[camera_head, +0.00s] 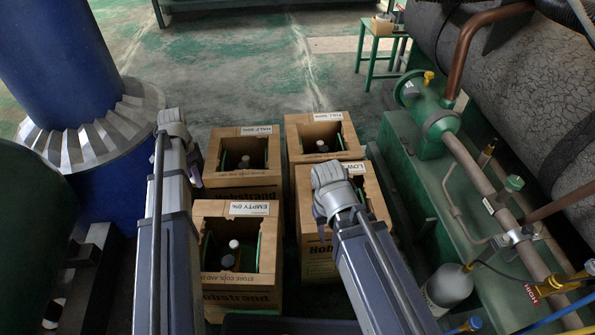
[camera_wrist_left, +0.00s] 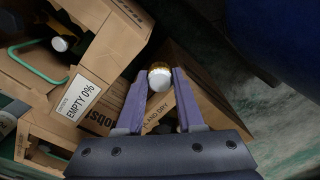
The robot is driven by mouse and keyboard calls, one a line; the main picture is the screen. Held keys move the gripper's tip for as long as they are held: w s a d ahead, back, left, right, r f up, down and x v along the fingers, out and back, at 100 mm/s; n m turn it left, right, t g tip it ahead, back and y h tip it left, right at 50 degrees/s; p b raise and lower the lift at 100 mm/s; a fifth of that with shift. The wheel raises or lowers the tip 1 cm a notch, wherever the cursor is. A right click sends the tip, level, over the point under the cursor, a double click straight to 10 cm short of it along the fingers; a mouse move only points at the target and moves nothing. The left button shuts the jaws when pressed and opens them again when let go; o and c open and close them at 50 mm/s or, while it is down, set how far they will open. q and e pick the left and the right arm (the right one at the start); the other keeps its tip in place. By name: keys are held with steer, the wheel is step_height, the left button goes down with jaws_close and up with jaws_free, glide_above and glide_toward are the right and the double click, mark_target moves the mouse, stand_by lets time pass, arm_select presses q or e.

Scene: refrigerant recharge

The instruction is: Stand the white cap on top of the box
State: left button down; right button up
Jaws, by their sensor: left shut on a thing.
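The white cap (camera_wrist_left: 158,78), with a gold-brown rim, is between the two purple fingers of my left gripper (camera_wrist_left: 156,85) in the left wrist view. The gripper is shut on it, above cardboard. In the head view the left gripper (camera_head: 194,176) shows only as a dark piece beside my left wrist, and the cap cannot be made out. The open cardboard box labelled EMPTY 0% (camera_head: 249,209) is to its lower right; it also shows in the left wrist view (camera_wrist_left: 82,98). My right arm ends over the LOW box (camera_head: 368,184); its fingers are hidden.
The HALF 50% box (camera_head: 218,148) and the FULL box (camera_head: 296,136) stand behind. Bottles stand inside the boxes. A blue column (camera_head: 75,75) is at the left; green machinery with pipes (camera_head: 425,215) is at the right.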

arm_select(q)
steer(key=w+d+r+m+p, duration=0.1)
steer(key=w+d+r+p, duration=0.1)
steer(key=w+d, duration=0.35)
steer(key=w+d+r+p, duration=0.1)
steer(key=w+d+r, duration=0.1)
steer(key=d, duration=0.7)
step_height(320, 180, up, 3)
steer(key=m+p, duration=0.2)
steer(key=p, duration=0.1)
glide_above(310, 171)
step_height(310, 171, down, 10)
steer(key=b, duration=0.9)
steer(key=shift+f+b, duration=0.15)
steer(key=shift+b, duration=0.15)
steer(key=shift+f, duration=0.15)
steer(key=shift+f, duration=0.15)
steer(key=c, duration=0.5)
jaws_free()
steer(key=shift+r, duration=0.2)
step_height(310, 171, up, 12)
steer(key=p, duration=1.2)
steer(key=shift+r, duration=0.1)
